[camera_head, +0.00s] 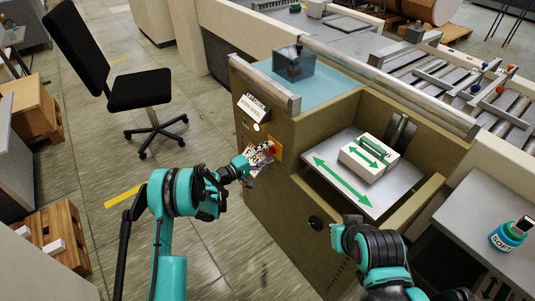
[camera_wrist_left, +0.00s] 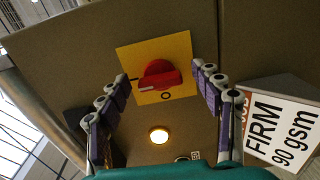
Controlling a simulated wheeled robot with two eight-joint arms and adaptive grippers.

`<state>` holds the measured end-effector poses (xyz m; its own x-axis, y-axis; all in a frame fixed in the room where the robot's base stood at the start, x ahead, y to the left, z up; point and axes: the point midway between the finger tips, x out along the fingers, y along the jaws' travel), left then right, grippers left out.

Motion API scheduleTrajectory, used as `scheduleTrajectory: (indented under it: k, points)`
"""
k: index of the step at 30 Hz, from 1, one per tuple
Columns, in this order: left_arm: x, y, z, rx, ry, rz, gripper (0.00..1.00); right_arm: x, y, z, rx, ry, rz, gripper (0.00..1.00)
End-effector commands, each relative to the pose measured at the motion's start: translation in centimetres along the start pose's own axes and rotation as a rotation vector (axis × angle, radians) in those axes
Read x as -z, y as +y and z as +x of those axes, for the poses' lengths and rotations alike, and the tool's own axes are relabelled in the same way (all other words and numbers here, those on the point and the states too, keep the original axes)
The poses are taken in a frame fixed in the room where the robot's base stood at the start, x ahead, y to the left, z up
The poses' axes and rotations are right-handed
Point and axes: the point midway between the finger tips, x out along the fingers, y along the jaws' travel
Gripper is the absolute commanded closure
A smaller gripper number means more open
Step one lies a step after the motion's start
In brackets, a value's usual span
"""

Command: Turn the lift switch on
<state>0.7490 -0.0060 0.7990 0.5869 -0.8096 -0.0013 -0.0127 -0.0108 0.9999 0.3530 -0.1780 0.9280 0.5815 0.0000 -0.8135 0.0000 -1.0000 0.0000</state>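The lift switch (camera_wrist_left: 159,74) is a red rotary knob on a yellow plate (camera_wrist_left: 181,48), on the tan machine's side panel. An O mark is printed below the knob in the left wrist view; a white mark shows at its lower left. In the head view the yellow plate (camera_head: 276,149) is partly hidden by my left gripper (camera_head: 264,153). My left gripper (camera_wrist_left: 166,80) is open, with its jointed fingers on either side of the knob and visible space between. Contact cannot be told. My right arm (camera_head: 378,250) shows at the lower right; its gripper is not visible.
A lit round lamp (camera_wrist_left: 158,135) and a FIRM 90 gsm label (camera_wrist_left: 283,126) are near the switch. The lift platform (camera_head: 351,193) holds a strapped paper stack (camera_head: 367,160). A black chair (camera_head: 140,90) stands left. A side table (camera_head: 470,215) carries a bottle (camera_head: 508,236).

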Motion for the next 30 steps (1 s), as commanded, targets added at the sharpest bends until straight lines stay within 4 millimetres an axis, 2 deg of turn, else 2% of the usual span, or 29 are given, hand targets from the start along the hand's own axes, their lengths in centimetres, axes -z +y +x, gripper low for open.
scheduleTrajectory:
  k: [8, 11, 21, 25, 30]
  points:
    - [0.1, 0.0, -0.7, -0.001, 0.003, -0.001, 0.34, 0.0, 0.0, 0.0, 0.000, 0.000, 0.000, 1.00]
    - [0.1, 0.1, -2.1, -0.001, 0.003, -0.001, 0.34, 0.0, 0.0, 0.0, 0.000, 0.000, 0.000, 1.00]
    - [0.1, 0.0, -9.4, 0.000, 0.004, -0.001, 0.34, 0.0, 0.0, 0.0, 0.000, 0.000, 0.000, 1.00]
    - [0.1, 0.0, -11.1, 0.000, 0.002, -0.001, 0.34, 0.0, 0.0, 0.0, 0.000, 0.000, 0.000, 1.00]
    - [0.0, 0.0, -12.0, 0.000, 0.001, -0.001, 0.34, 0.0, 0.0, 0.0, 0.000, 0.000, 0.000, 1.00]
